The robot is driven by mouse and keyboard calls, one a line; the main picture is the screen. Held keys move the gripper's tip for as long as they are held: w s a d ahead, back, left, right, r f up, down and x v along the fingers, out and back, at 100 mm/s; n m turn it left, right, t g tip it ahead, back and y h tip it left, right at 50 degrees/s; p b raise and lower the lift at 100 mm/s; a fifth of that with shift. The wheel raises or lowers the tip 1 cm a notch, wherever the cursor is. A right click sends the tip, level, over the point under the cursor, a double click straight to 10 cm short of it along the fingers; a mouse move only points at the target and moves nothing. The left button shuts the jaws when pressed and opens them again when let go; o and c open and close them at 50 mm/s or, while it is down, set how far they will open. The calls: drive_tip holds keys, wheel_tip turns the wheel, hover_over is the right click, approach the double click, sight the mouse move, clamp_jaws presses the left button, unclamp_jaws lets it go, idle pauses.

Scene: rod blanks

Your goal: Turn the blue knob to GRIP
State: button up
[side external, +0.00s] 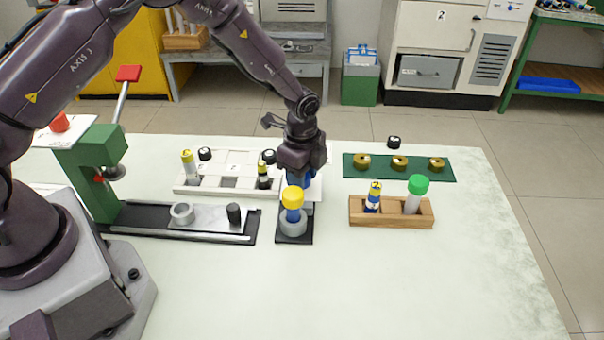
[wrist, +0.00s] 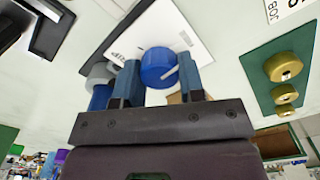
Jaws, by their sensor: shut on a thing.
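The blue knob (wrist: 158,68) sits on a white plate (wrist: 165,28) in the wrist view. A pale line on the knob's face points toward the upper right of that view. Part of a dark label, turned around, shows on the plate left of the knob; I cannot read it in full. My gripper (wrist: 157,76) is shut on the knob, with one blue finger on each side. In the side external view my gripper (side external: 302,176) is low over the plate (side external: 317,190), and it mostly hides the knob.
A yellow-capped blue rod stands in a grey ring holder (side external: 293,228) just in front of my gripper. A wooden rack (side external: 391,221) with two tubes and a green strip (side external: 420,175) with brass rings are to the right. A white tray (side external: 226,188) and green press (side external: 95,170) are left.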

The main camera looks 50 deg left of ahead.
drive_tip(key=n, duration=1)
drive_tip(key=shift+n, duration=0.4)
drive_tip(key=n, duration=0.5)
drive_tip(key=shift+n, duration=2.3)
drive_tip(key=o, duration=0.9)
wheel_tip(320, 180, up, 13)
